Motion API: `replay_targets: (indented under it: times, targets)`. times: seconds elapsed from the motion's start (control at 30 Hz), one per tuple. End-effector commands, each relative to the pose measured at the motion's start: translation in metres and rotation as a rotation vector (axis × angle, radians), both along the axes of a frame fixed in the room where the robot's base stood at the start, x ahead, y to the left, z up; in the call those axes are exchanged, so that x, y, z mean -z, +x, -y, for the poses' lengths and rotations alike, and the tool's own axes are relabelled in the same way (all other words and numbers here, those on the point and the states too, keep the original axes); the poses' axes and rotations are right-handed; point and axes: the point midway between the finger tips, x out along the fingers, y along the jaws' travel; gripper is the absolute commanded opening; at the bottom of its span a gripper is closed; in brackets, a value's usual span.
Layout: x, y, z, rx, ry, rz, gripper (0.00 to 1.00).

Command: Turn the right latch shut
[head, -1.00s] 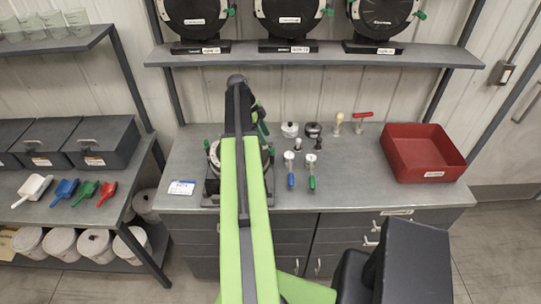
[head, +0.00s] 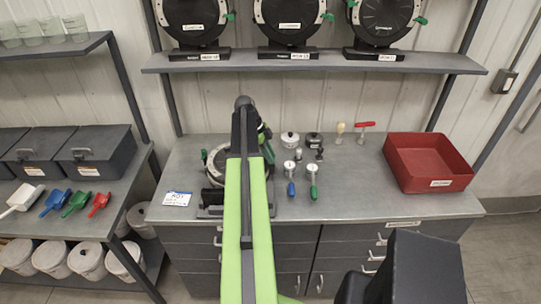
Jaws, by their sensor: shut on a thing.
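The seed meter (head: 212,160) sits on the grey workbench, and my green arm hides most of it. Its light round rim shows left of the arm and part of its dark base shows below. The green right latch (head: 268,152) shows at the meter's right side, just right of my arm. My gripper (head: 264,137) points down there, mostly hidden behind my arm's end link. It is shut on the right latch, though the contact itself is hard to see. The latch's exact angle cannot be told.
Right of the meter stand several small tools, including a blue-handled one (head: 290,178) and a green-handled one (head: 312,181). A red tray (head: 428,182) is at the bench's right. A label card (head: 177,198) lies at the left. A shelf (head: 300,66) with more meters hangs above.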

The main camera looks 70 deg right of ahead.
Motion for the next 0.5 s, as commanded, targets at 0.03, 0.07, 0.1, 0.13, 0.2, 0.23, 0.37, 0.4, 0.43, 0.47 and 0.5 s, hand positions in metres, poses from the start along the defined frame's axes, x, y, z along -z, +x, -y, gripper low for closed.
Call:
replay_targets:
  times: [0.03,0.07,0.1,0.13,0.2,0.23,0.37,0.4,0.43,0.47,0.5]
  targets:
    - [0.000,0.000,0.000,0.000,-0.001,0.000,0.00]
    - [0.000,0.000,0.000,0.000,-0.001,0.000,0.00]
    - [0.000,0.000,0.000,0.000,-0.001,0.000,0.00]
    - [0.000,0.001,0.010,0.000,-0.001,0.000,0.00]
    - [0.000,0.000,0.004,-0.002,-0.001,0.000,0.00]
    - [0.000,0.000,0.003,-0.004,-0.002,0.000,0.00]
    - [0.000,-0.001,0.000,-0.027,0.001,0.001,0.00]
    - [0.000,-0.001,-0.001,-0.039,0.000,0.001,0.00]
    - [0.000,-0.001,-0.001,-0.051,0.001,0.001,0.00]
    - [0.000,-0.001,-0.002,-0.066,0.001,0.001,0.00]
    - [0.000,-0.001,-0.002,-0.085,0.001,0.001,0.00]
